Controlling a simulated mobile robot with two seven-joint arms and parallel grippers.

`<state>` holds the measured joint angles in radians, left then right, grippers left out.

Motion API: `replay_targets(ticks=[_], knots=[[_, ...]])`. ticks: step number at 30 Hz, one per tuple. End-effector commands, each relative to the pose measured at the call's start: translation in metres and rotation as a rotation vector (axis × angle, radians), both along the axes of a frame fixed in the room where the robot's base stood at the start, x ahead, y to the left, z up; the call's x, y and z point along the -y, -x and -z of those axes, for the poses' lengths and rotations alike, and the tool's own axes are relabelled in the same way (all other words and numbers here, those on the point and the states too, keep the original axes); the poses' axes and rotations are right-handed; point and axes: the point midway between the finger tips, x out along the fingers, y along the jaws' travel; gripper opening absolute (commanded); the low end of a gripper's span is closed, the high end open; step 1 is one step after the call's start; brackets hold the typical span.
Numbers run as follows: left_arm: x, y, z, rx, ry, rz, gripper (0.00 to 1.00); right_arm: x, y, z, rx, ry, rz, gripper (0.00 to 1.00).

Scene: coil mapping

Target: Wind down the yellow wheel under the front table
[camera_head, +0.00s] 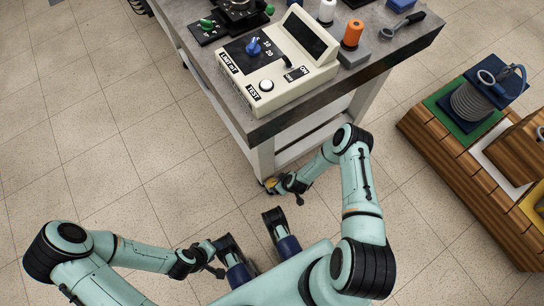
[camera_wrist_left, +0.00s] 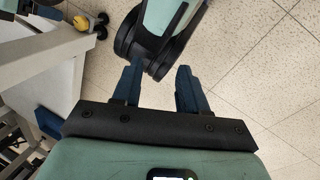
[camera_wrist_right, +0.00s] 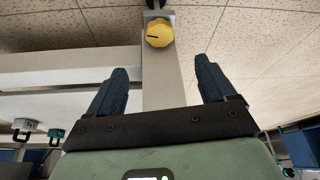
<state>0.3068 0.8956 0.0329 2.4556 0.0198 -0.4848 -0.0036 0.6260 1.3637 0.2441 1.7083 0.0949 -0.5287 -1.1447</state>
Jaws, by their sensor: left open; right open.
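The yellow wheel (camera_wrist_right: 159,33) is a lobed knob with a dark mark, at the foot end of a pale table leg (camera_wrist_right: 162,85) in the right wrist view. It also shows in the left wrist view (camera_wrist_left: 81,22), at upper left. In the head view it is small and partly hidden at the table's near foot (camera_head: 270,183). My right gripper (camera_wrist_right: 160,65) is open and empty, its fingers on either side of the leg in that view, with the wheel beyond the fingertips. My left gripper (camera_wrist_left: 158,68) is open and empty, off to the side of the wheel.
The front table (camera_head: 285,122) carries a control box (camera_head: 275,75), an orange spool (camera_head: 352,35) and other items near its edges. A wooden stand (camera_head: 450,165) with a coil (camera_head: 472,102) is at the right. The tiled floor at left is clear.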

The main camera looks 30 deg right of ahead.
Motion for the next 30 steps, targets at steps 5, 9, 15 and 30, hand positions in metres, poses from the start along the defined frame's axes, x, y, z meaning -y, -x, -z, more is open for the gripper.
replay_targets(ticks=[5,9,15,30], knots=[[-0.003,-0.006,0.007,0.015,-0.007,-0.007,0.43,-0.001,-0.004,0.013,-0.002,-0.001,0.003,0.84],[-0.010,-0.020,0.020,0.051,-0.026,-0.022,0.43,-0.004,-0.013,0.037,-0.002,-0.001,0.004,0.84],[-0.024,-0.048,0.041,0.125,-0.061,-0.053,0.43,-0.009,-0.029,0.079,-0.001,0.000,0.004,0.84],[-0.042,-0.067,0.068,0.167,-0.101,-0.085,0.43,-0.014,-0.050,0.124,0.000,0.000,0.003,0.84]])
